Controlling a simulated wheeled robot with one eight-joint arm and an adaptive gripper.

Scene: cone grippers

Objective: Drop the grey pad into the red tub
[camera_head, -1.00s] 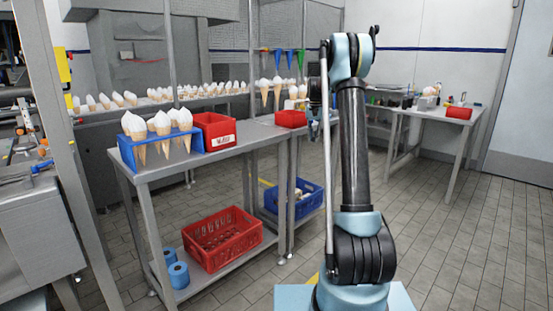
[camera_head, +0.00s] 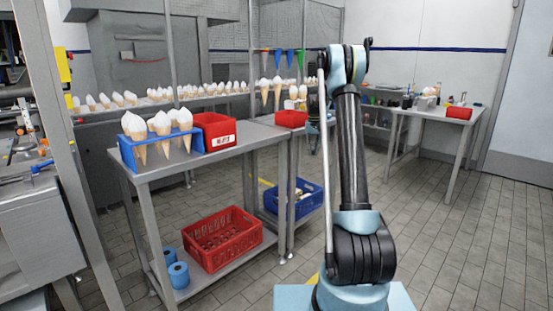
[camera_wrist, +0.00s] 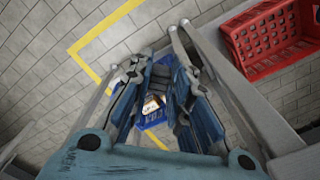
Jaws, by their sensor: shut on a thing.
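My gripper (camera_wrist: 158,78) is shut on a dark grey piece, which I take to be the grey pad (camera_wrist: 162,71), between its fingertips in the wrist view. In the head view my gripper is mostly hidden behind my arm. A small red tub (camera_head: 291,119) stands on the rear table, left of my arm. Another red tub (camera_head: 216,131) with a white label stands on the near table, and a third (camera_head: 459,113) on the far right table. The pictures do not show which tub is meant.
A blue rack of white-topped cones (camera_head: 150,155) stands on the near table. A red slotted crate (camera_head: 222,240) is on its lower shelf and shows in the wrist view (camera_wrist: 265,40). A blue crate (camera_head: 300,200) is low behind. Floor at right is clear.

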